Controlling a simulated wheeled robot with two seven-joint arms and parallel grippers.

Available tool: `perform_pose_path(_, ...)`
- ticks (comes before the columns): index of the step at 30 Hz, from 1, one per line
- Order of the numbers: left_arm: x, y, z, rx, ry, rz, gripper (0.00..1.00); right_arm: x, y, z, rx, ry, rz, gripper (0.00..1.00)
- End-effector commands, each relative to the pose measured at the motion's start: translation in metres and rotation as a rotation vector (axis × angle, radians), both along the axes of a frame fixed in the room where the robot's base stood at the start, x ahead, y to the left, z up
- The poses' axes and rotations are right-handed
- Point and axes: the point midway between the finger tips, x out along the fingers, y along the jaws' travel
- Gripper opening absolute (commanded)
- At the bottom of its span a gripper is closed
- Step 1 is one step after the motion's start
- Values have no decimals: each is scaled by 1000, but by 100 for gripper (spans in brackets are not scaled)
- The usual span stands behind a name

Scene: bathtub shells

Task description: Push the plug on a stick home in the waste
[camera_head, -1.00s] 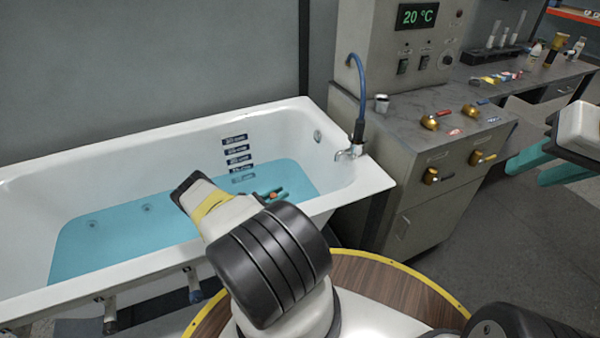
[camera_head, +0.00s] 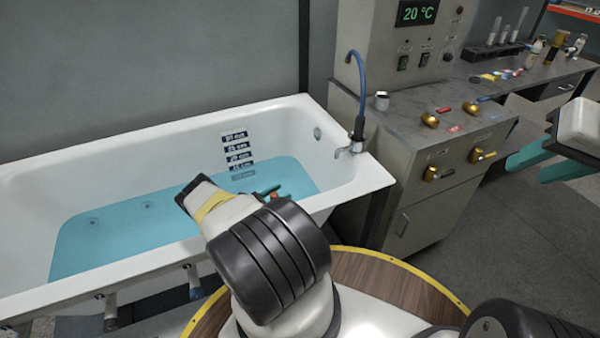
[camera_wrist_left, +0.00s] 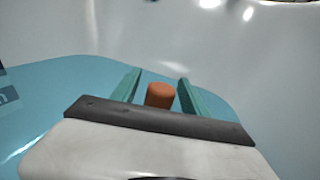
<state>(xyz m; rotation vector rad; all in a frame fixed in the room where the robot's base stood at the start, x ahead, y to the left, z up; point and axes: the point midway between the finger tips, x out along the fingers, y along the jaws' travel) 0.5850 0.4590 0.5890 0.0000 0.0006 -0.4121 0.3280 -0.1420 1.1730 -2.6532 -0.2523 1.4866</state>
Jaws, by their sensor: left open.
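The plug on a stick shows only as a short orange cylinder (camera_wrist_left: 160,95), its upper end, between the two teal fingers of my left gripper (camera_wrist_left: 155,85) in the left wrist view. The fingers are open, with a gap on each side of the orange end. In the head view my left gripper (camera_head: 268,191) reaches over the right part of the white bathtub (camera_head: 190,136), with an orange spot (camera_head: 273,196) by its fingers. The plug's lower part and the waste are hidden. My right gripper (camera_head: 540,165) is at the right edge, its teal fingers apart and empty.
Blue water (camera_head: 125,228) covers the tub floor. A tap with a blue hose (camera_head: 358,90) stands at the tub's right end. A grey cabinet (camera_head: 400,110) with gold valves is beside it. The tub's right and far walls rise near my left gripper.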

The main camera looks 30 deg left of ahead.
Motion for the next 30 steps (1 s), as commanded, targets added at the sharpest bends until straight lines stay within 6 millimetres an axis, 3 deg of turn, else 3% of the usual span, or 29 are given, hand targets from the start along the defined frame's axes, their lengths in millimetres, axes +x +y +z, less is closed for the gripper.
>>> perform_pose_path(15,-64,29,0,0,0,2,53,0,0,0,0,0,0,36)
perform_pose_path(30,-71,31,0,0,0,0,53,0,0,0,0,0,0,36)
